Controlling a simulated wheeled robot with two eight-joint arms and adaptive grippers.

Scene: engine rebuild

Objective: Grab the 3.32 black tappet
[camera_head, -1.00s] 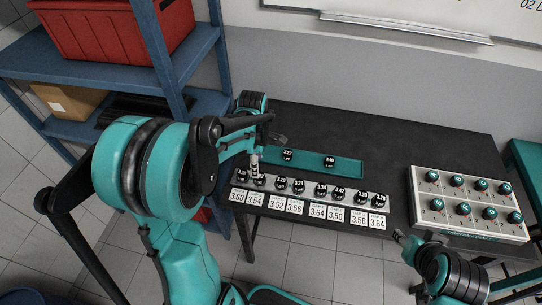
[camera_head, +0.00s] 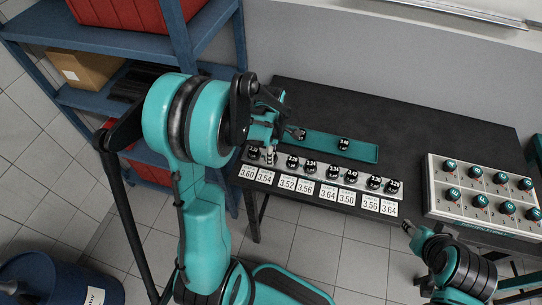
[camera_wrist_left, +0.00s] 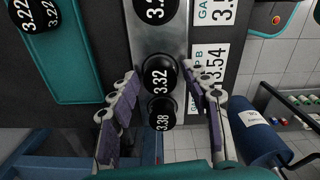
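The black 3.32 tappet (camera_wrist_left: 158,77) stands on the metal strip in the left wrist view, between the tips of my left gripper (camera_wrist_left: 161,72). The gripper is open, with a finger on either side and no clear contact. The 3.38 tappet (camera_wrist_left: 162,113) stands right beside it, deeper between the fingers. In the head view my left gripper (camera_head: 268,150) is over the left end of the tappet row and partly hides the 3.32 tappet. My right gripper (camera_head: 409,228) is low at the right, in front of the table; its opening is too small to judge.
A green tray (camera_head: 322,145) with tappets lies behind the row. White number cards (camera_head: 328,192) lie in front. A blue shelf (camera_head: 225,50) rises close to my left arm. The table's back is clear.

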